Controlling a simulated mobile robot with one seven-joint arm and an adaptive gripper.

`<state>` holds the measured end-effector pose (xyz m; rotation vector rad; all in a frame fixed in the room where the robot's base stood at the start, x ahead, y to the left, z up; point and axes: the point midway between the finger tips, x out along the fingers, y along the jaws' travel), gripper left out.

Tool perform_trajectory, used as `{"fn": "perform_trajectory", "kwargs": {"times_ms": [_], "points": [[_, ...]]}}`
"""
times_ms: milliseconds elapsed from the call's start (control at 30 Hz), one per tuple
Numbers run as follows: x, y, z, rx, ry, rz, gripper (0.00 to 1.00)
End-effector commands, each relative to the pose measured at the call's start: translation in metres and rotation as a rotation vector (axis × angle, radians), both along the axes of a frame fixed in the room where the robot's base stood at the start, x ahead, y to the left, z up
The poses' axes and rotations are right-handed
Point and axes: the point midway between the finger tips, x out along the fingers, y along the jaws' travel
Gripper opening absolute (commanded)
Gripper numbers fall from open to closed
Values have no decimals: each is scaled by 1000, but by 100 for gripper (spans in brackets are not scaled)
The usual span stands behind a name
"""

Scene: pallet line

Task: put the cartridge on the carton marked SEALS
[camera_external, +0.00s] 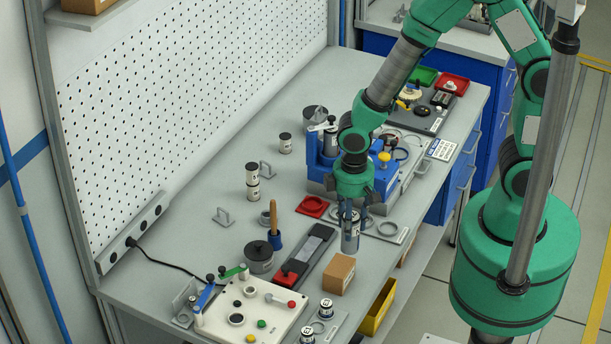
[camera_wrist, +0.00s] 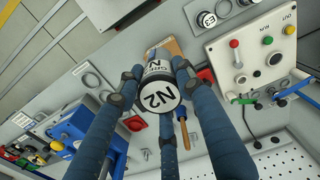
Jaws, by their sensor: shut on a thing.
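My gripper (camera_external: 352,210) points down over the front part of the bench, its fingers shut around a silver cartridge (camera_external: 350,240). In the wrist view the cartridge (camera_wrist: 155,97) has a white end marked N2 and more lettering on its side, partly hidden by the fingers (camera_wrist: 157,82). A brown carton (camera_external: 338,274) sits on the bench just in front of the held cartridge. Part of the carton (camera_wrist: 172,47) shows behind the cartridge in the wrist view. I cannot read a SEALS marking on it. Whether the cartridge touches the bench is unclear.
A blue fixture (camera_external: 325,160) stands behind, and a yellow bin (camera_external: 377,307) hangs below the bench edge.

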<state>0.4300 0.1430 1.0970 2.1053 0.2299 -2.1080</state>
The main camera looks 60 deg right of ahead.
Motion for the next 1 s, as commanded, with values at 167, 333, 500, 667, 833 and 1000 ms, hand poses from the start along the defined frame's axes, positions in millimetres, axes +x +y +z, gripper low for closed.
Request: {"fn": "perform_trajectory", "kwargs": {"times_ms": [167, 333, 500, 667, 833, 1000], "points": [[-43, -18, -5, 0, 0, -5, 4], [-81, -33, -11, 0, 0, -10, 4], [-108, -43, -16, 0, -1, -13, 4], [-122, -49, -19, 0, 0, -15, 4], [-126, -50, -20, 0, 0, -15, 4], [-126, -50, -20, 0, 0, -15, 4]]}}
